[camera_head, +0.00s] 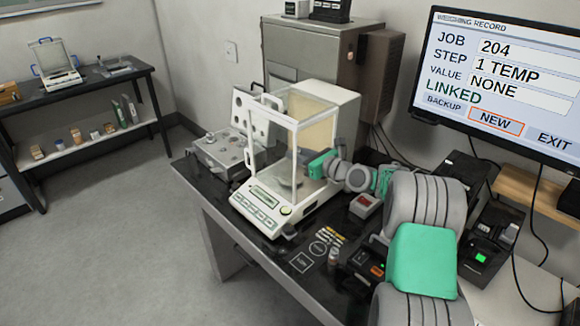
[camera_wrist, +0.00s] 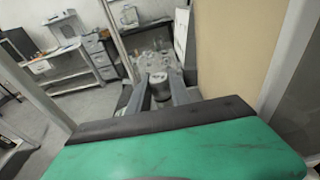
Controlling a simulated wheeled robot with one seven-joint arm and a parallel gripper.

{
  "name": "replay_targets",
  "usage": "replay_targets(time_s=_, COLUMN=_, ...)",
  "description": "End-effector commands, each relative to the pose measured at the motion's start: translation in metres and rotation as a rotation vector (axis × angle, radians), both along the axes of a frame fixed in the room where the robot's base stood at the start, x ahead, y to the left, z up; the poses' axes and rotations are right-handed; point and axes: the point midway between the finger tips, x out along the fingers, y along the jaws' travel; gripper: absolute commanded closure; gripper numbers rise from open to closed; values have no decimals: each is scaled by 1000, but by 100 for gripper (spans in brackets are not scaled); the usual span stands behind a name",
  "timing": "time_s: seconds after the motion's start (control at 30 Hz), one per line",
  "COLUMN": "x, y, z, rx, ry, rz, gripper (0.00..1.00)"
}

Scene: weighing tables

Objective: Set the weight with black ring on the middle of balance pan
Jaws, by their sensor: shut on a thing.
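The white balance (camera_head: 312,202) stands on the dark table with a glass draft shield around its chamber. My arm reaches in through the shield's right side, and my gripper (camera_wrist: 160,84) is inside the chamber. It is shut on a small grey metal weight (camera_wrist: 160,78), gripped between the fingertips in the wrist view. Its ring colour is too small to make out. The balance pan (camera_head: 287,184) shows only dimly through the glass in the head view. I cannot tell how far the weight is above the pan, or whether it touches it.
The glass walls and frame stand close around my gripper. A grey weight case (camera_head: 217,153) with an upright lid is left of the balance. A monitor (camera_head: 500,85) reads "STEP 1 TEMP", "VALUE NONE".

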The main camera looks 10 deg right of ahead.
Motion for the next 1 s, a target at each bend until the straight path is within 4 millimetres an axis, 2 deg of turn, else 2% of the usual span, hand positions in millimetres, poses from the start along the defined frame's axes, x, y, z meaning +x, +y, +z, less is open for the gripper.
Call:
replay_targets(time_s=0.13, x=26, y=19, z=2, rx=-1, ry=-4, rz=2, gripper=100)
replay_targets(time_s=0.2, x=24, y=16, z=-15, rx=2, ry=4, rz=-2, gripper=100)
replay_targets(time_s=0.4, x=24, y=15, z=-35, rx=1, ry=0, rz=0, gripper=100)
replay_targets(time_s=0.57, x=23, y=16, z=-63, rx=2, ry=2, rz=0, gripper=100)
replay_targets(time_s=0.97, x=27, y=18, z=-74, rx=0, ry=-1, rz=0, gripper=100)
replay_targets(time_s=1.0, x=27, y=18, z=-73, rx=0, ry=0, rz=0, gripper=72)
